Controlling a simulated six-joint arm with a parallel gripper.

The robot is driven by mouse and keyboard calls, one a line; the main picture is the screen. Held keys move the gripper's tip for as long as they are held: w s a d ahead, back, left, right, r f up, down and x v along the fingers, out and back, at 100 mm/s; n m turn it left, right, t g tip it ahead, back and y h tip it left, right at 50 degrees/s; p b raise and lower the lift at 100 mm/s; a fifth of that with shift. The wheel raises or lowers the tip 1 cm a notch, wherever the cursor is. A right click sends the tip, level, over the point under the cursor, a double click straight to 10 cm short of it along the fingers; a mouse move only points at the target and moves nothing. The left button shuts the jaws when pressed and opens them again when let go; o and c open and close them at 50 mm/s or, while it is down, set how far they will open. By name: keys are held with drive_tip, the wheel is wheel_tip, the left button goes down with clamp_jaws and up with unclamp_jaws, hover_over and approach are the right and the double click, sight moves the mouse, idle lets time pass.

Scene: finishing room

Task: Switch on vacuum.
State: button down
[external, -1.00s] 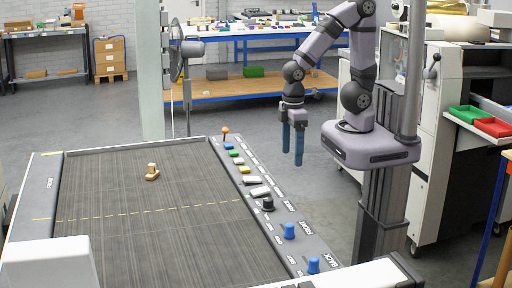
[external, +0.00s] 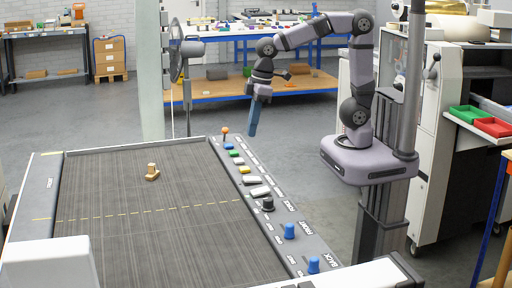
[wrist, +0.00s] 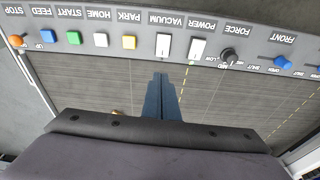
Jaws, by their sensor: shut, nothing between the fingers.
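The control panel (wrist: 115,22) carries a white rocker switch (wrist: 163,45) under the label VACUUM. In the external view this vacuum switch (external: 252,180) sits between the yellow button and another white rocker. I cannot tell which way it is set. My gripper (external: 252,133) is shut and empty, with its blue fingers pointing down and slightly left, in the air above and beyond the panel. In the wrist view the shut fingertips (wrist: 160,76) appear just below the vacuum switch in the picture, apart from it.
A similar POWER rocker (wrist: 197,48) is right beside it, then a black FORCE knob (wrist: 229,55). On the other side is the yellow PARK button (wrist: 129,42). A small wooden block (external: 152,172) lies on the dark bed (external: 130,220). The air above the panel looks clear.

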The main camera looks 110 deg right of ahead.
sight(247, 178)
drive_tip(key=shift+s+a+f+n, duration=0.1)
drive_tip(key=shift+s+n, duration=0.2)
drive_tip(key=shift+s, duration=0.1)
drive_tip(key=shift+f, duration=0.15)
drive_tip(key=f+p, duration=0.1)
drive_tip(key=f, duration=0.3)
drive_tip(key=w+f+p, duration=0.1)
drive_tip(key=f, duration=0.4)
drive_tip(key=w+f, duration=0.1)
drive_tip(key=f, duration=0.3)
drive_tip(key=shift+w+f+p, duration=0.1)
drive_tip(key=shift+f+p, duration=0.2)
drive_tip(key=shift+p, duration=0.1)
drive_tip(key=shift+w+g, duration=0.1)
drive_tip(key=shift+g, duration=0.2)
